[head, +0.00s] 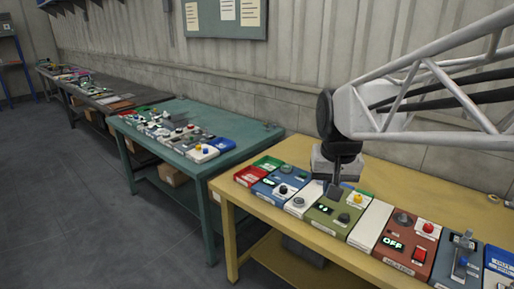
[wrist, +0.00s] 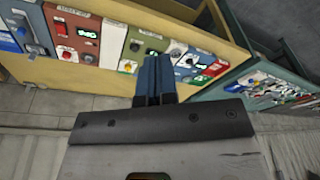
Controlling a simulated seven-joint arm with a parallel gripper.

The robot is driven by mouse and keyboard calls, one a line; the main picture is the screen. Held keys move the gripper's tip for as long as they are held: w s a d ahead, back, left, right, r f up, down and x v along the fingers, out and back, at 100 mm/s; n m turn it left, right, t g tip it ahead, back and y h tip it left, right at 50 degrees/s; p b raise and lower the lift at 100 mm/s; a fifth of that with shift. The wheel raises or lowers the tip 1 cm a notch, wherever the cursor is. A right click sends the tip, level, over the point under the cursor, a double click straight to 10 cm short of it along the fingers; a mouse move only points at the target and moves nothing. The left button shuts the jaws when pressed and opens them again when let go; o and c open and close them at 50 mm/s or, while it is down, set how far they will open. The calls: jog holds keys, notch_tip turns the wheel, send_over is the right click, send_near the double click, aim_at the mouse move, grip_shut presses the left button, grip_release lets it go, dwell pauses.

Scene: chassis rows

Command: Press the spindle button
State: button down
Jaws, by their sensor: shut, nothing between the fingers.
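My gripper (head: 334,191) is shut and empty, pointing down over the olive panel (head: 324,213) on the yellow bench. In the wrist view its fingers (wrist: 155,62) are together near the olive, white and blue panels. The olive panel has a yellow button (head: 357,198), a dark knob (head: 344,217) and a lit green display (head: 324,208). The brown-red panel (head: 386,256) to its right has a red button (head: 428,228), a red switch (head: 419,254) and a display reading OFF. The labels are too small to read, so I cannot tell which button is the spindle's. Whether the fingertips touch the panel is unclear.
A blank white panel (head: 371,222) lies between the olive and brown-red ones. A blue panel with a lever (head: 462,262) is farther right. A blue panel (head: 268,188) and a white panel with a grey knob (head: 298,202) are left. A teal bench (head: 245,133) stands behind left.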

jog(key=w+d+r+m, duration=0.1)
jog(key=w+d+m, duration=0.1)
jog(key=w, duration=1.3)
jog(key=m+g, duration=0.2)
jog(key=m, duration=0.3)
send_over(304, 174)
notch_tip(304, 174, down, 19)
jog(key=shift+w, duration=0.2)
jog(key=shift+f, duration=0.15)
notch_tip(304, 174, down, 14)
jog(key=shift+r, duration=0.15)
